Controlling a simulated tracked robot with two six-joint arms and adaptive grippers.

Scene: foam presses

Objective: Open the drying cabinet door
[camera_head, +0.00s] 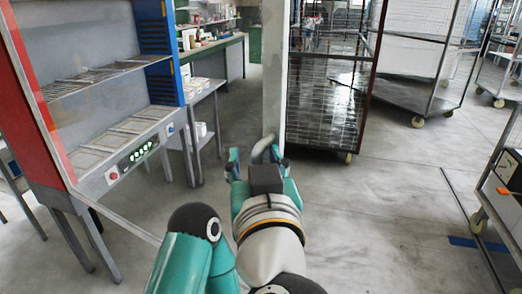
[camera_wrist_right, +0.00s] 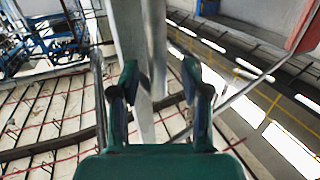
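The drying cabinet (camera_head: 110,165) stands at the left, with a red left side, a blue right post, shelves and a lit green display. A pale upright panel (camera_head: 273,75), which looks like the edge of its see-through door, stands well out from the cabinet front, so the door appears swung open. A grey curved handle (camera_head: 265,146) is on it. My right gripper (camera_head: 253,160) is at this handle, fingers apart on either side. In the wrist view the fingers (camera_wrist_right: 159,80) are spread, with a grey upright (camera_wrist_right: 128,35) beyond; contact cannot be told. My left gripper is out of view.
A dark wire cage trolley (camera_head: 330,95) stands just behind the panel. More wheeled racks (camera_head: 415,85) stand at the right. A workbench (camera_head: 210,45) is behind the cabinet.

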